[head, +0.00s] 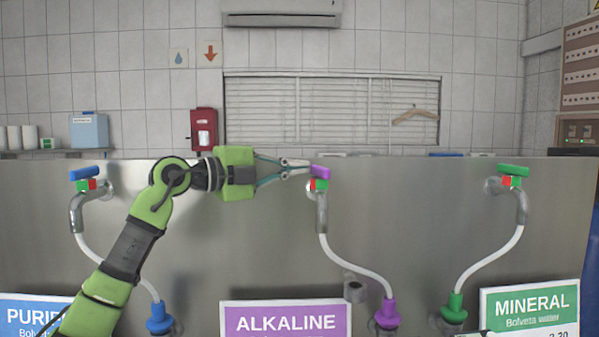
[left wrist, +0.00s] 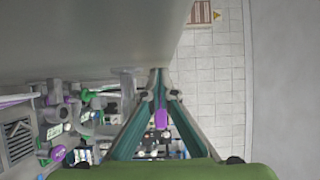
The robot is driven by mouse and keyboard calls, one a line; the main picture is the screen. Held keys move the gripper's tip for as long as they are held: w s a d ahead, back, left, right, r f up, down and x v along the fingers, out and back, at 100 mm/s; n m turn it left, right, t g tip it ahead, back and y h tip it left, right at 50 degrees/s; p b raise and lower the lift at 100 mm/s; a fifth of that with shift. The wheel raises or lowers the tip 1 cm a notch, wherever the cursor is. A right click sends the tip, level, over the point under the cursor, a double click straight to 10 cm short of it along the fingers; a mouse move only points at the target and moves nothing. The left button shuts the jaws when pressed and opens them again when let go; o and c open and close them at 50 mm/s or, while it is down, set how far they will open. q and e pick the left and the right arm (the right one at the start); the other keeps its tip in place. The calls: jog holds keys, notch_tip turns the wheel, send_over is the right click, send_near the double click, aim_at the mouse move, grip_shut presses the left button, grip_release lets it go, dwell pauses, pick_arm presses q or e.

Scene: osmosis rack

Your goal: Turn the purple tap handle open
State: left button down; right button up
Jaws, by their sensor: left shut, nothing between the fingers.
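The purple tap handle (head: 321,172) sits on top of the middle tap (head: 320,205), above the ALKALINE sign (head: 285,321). A red and green marker (head: 319,184) shows just under the handle. My left gripper (head: 306,165) reaches in from the left, and its closed fingertips are at the left end of the handle. I cannot tell if they touch it. In the left wrist view the gripper (left wrist: 158,75) is shut with nothing between the fingertips, and the purple handle (left wrist: 161,118) shows between the finger linkages. My right gripper is not in view.
A blue-handled tap (head: 88,172) stands at the left and a green-handled tap (head: 513,170) at the right. White hoses run down to coloured nozzles, such as the purple nozzle (head: 387,313). The steel panel (head: 430,230) stands behind them. Space above the panel is clear.

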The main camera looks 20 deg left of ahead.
pick_arm(q)
jog(key=v, duration=1.2)
jog(key=shift+f, duration=0.1)
dwell(0.4)
